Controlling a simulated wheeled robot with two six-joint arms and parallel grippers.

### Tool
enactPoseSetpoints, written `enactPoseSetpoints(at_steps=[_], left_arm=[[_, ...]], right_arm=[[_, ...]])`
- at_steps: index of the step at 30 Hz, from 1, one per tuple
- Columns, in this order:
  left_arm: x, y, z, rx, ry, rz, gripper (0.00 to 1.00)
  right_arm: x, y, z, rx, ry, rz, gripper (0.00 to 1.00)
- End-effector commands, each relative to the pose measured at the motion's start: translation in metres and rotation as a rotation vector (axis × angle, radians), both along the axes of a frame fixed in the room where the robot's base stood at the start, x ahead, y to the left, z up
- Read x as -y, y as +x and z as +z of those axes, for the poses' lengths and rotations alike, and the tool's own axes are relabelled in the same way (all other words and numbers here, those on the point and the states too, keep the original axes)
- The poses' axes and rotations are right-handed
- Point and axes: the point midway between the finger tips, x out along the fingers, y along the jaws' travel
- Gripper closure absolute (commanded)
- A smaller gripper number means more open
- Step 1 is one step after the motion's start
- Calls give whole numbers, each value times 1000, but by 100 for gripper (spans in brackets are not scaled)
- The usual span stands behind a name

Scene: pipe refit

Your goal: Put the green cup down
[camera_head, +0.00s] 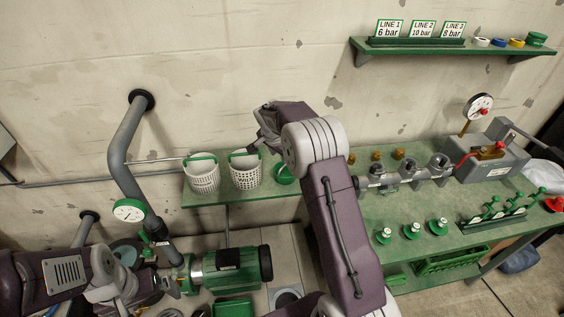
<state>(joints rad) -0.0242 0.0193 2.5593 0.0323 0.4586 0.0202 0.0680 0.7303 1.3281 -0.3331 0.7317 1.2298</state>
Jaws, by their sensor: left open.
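A round green thing (284,175), which may be the green cup, is at the right end of the small green shelf (245,191). My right arm partly covers it, and I cannot tell its full shape. My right gripper (262,138) is above the shelf, to the upper left of the green thing and above the white baskets. Its fingers are seen side-on and I cannot tell whether they hold anything. My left gripper (165,287) is open at the lower left, beside the green pump (232,270), far from the shelf.
Two white baskets with green handles (203,175) (246,171) stand on the small shelf. A grey pipe with a gauge (129,210) rises at the left. The green bench (400,208) at the right holds valves, green-based parts and a gauge unit. A sign shelf (450,46) hangs above.

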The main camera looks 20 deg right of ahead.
Motion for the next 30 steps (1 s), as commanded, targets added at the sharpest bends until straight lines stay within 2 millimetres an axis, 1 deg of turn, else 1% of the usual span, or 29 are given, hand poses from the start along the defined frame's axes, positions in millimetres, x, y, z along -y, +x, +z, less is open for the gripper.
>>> enactPoseSetpoints(at_steps=[1,5,9,11,17,21,24,27,30], left_arm=[[0,0,5,-1,0,0,0],[0,-1,2,-1,0,-1,0],[0,0,6,-1,0,0,0],[0,0,7,-1,0,0,0],[0,0,8,-1,0,0,0],[0,0,16,-1,0,0,0],[0,0,17,-1,0,0,0],[0,0,17,-1,0,0,0],[0,0,17,-1,0,0,0]], right_arm=[[2,0,4,-2,-1,-3,66],[3,0,-1,-1,0,-3,66],[8,7,-22,-3,0,-2,66],[10,10,-28,-2,0,-1,66],[12,13,-37,-1,0,-1,66],[19,19,-60,-3,1,-2,66],[22,25,-75,-1,1,-1,66],[24,28,-81,1,0,0,66],[24,28,-82,2,0,-1,66]])
